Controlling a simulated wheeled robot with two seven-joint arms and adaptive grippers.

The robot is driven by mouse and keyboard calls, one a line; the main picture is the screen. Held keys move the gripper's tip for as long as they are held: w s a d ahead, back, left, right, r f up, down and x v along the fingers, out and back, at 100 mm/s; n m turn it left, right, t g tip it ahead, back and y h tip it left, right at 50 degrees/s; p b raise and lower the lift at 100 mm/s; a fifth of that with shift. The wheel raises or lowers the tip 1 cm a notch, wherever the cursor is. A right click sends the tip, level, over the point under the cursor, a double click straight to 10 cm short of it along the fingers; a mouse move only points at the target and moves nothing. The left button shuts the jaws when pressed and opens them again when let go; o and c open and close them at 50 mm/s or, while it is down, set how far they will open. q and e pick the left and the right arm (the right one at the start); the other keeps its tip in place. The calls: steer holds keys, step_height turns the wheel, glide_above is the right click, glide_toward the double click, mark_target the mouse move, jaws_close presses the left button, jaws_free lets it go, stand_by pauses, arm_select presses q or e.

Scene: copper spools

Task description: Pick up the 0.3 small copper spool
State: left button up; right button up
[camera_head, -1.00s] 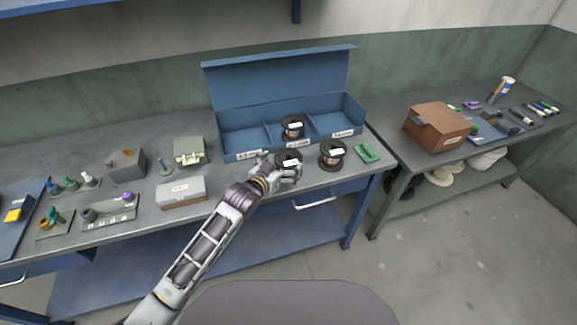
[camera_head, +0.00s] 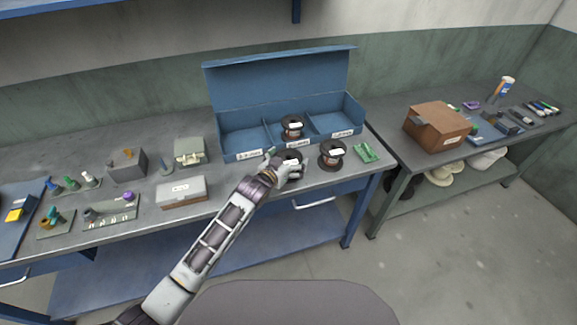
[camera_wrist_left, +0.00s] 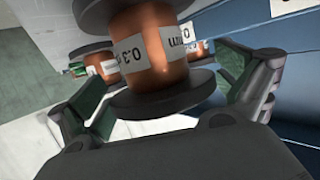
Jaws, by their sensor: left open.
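The 0.3 copper spool (camera_head: 291,155) stands on the workbench in front of the blue box, partly hidden by my left gripper (camera_head: 286,166). In the left wrist view the spool (camera_wrist_left: 152,58) shows copper windings, dark flanges and a white label reading "0.3". There my open left gripper (camera_wrist_left: 172,95) has one finger on each side of the spool, with a visible gap to both. Another spool (camera_head: 332,154) stands to the right on the bench. A third spool (camera_head: 292,127) is in the box's middle compartment. My right gripper is not in view.
The blue open-lidded box (camera_head: 235,153) has labelled compartments; the left and right ones look empty. A green part (camera_head: 367,152) lies right of the spools. A cardboard box (camera_head: 437,127) stands on the right table.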

arm_select(q)
steer(key=c, duration=1.2)
steer(key=shift+r, duration=0.15)
steer(key=shift+c, duration=0.8)
steer(key=shift+r, duration=5.05)
